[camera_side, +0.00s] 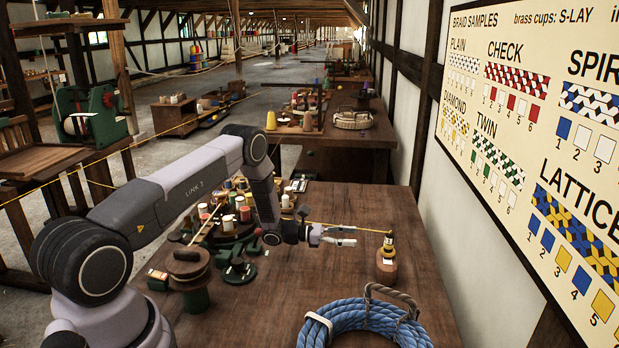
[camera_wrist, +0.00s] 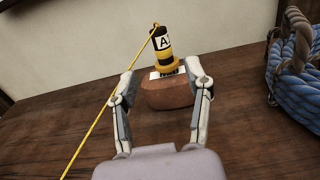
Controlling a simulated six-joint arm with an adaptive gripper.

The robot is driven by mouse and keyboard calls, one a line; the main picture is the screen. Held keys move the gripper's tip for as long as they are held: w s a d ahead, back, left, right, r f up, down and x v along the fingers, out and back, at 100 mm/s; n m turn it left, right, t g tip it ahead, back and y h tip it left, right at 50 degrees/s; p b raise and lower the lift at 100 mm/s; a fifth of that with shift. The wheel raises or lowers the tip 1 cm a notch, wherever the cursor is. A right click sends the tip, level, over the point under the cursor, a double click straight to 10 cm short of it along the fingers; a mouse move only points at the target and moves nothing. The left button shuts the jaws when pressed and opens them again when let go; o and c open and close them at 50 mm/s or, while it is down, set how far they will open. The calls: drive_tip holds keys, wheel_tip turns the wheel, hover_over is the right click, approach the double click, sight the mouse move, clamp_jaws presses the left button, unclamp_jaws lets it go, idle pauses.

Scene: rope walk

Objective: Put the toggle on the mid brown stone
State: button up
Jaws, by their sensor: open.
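The toggle (camera_wrist: 163,47) is a black and yellow peg with a white "A" label. It also shows in the side view (camera_side: 388,244). It stands upright on top of a rounded brown stone (camera_wrist: 168,94), which also shows in the side view (camera_side: 387,268). A thin yellow cord (camera_wrist: 99,118) is tied to the toggle's top. My gripper (camera_side: 354,236) is open and empty, a little left of the toggle in the side view. In the wrist view its fingers spread either side of the stone and toggle, apparently short of them. The cord passes by the left finger.
A blue rope coil (camera_side: 365,322) lies on the table to the right of the stone in the wrist view. Several thread spools (camera_side: 235,205) and a dark round-topped post (camera_side: 188,270) stand left of my gripper. The table (camera_side: 300,275) around the stone is clear.

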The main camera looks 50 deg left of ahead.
drive_tip(key=s+d+r+m+g+y, duration=0.1)
drive_tip(key=s+d+r+m+g, duration=0.4)
drive_tip(key=r, duration=0.3)
drive_tip(key=s+d+r+m+g, duration=0.3)
drive_tip(key=s+r+m, duration=0.3)
drive_tip(key=r, duration=0.3)
drive_tip(key=s+d+r+m+g+y, duration=0.1)
drive_tip(key=s+d+r+m+g, duration=0.4)
drive_tip(key=r, duration=0.3)
drive_tip(key=s+a+r+m+t+y, duration=0.2)
drive_tip(key=s+m+y, duration=0.1)
drive_tip(key=s, duration=0.4)
drive_tip(key=s+a+r+m+t+y, duration=0.2)
drive_tip(key=s+m+y, duration=0.2)
drive_tip(key=s, duration=0.4)
drive_tip(key=s+a+r+m+t+y, duration=0.1)
drive_tip(key=s+a+r+m+y, duration=0.1)
drive_tip(key=s, duration=0.6)
drive_tip(key=shift+s+a+r+m+t+y, duration=0.25)
drive_tip(key=shift+a+m+t+y, duration=0.15)
drive_tip(key=shift+m+y, duration=0.55)
